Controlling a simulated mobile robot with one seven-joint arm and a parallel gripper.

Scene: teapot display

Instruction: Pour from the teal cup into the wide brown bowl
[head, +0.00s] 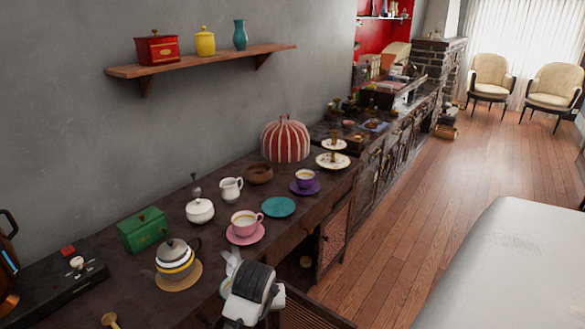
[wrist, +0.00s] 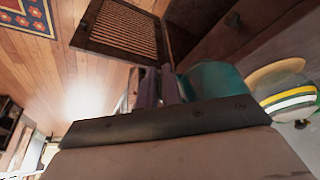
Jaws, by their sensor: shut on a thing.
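My gripper (head: 233,266) is in the foreground of the head view, at the front edge of the dark sideboard, near the striped teapot. It is shut on the teal cup (wrist: 214,80), which shows beside the fingers (wrist: 160,88) in the wrist view. The cup's contents are not visible. The wide brown bowl (head: 259,173) stands farther back on the sideboard, between the white jug and the striped tea cosy, well apart from my gripper.
The striped teapot (head: 175,260), white sugar pot (head: 200,211) and white jug (head: 231,189) are nearby. A cabinet door (head: 335,235) hangs open below.

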